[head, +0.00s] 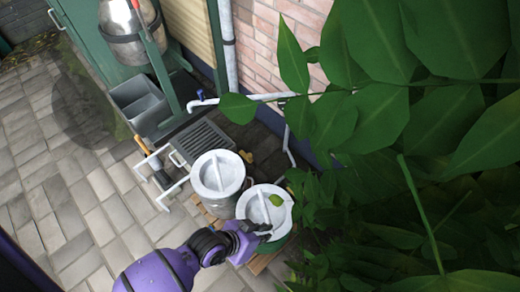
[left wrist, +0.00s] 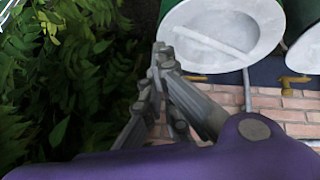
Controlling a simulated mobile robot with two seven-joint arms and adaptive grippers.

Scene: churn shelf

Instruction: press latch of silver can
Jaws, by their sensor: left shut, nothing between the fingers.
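Two lidded cans stand side by side in the head view. The rear one has a pale round lid with a raised bar and a grey, silver-looking body (head: 232,208). The front can (head: 256,203) has a similar lid, and green shows low on its side. My left gripper (head: 262,231) is shut and empty at the near edge of the front can's lid; I cannot tell whether it touches. In the left wrist view the closed fingertips (left wrist: 160,52) are beside a pale lid (left wrist: 232,28) with a bar. No latch can be clearly made out. My right gripper is not in view.
Leafy branches (head: 420,120) crowd the right side, close to the front can. A grey drain grate (head: 202,140), a white pipe (head: 262,97) and a brick wall (head: 285,45) lie behind. A grey bin (head: 138,104) stands at upper left. Paving at left is mostly clear.

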